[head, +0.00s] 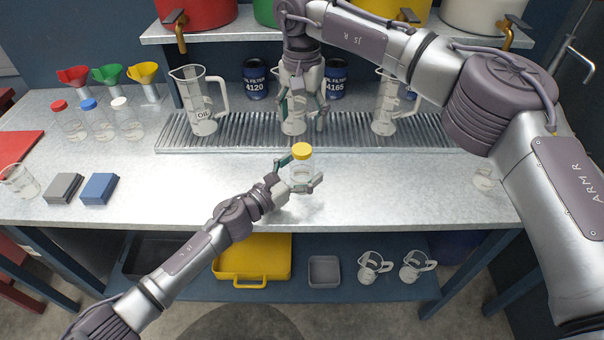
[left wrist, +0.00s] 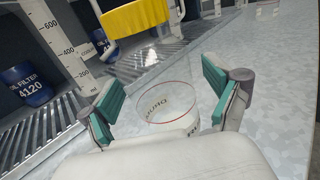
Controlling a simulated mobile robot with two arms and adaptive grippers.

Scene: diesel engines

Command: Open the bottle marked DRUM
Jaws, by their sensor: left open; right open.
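The bottle marked DRUM (head: 302,174) is clear with a yellow cap (head: 302,150) on top. It stands upright near the middle of the bench. Its lettering shows in the left wrist view on the clear body (left wrist: 165,103), with the yellow cap (left wrist: 134,16) above. My left gripper (head: 300,172) is open, with one finger on each side of the bottle's body; whether they touch it I cannot tell. My right gripper (head: 303,110) is open and points down at the back, in front of a clear measuring jug (head: 291,126), well behind the bottle.
Several capped bottles (head: 98,124) and coloured funnels (head: 110,75) stand at the back left. An OIL jug (head: 203,105) and another jug (head: 384,110) stand on the ribbed drain tray (head: 245,132). Grey and blue blocks (head: 98,188) lie front left. The bench right of the bottle is mostly clear.

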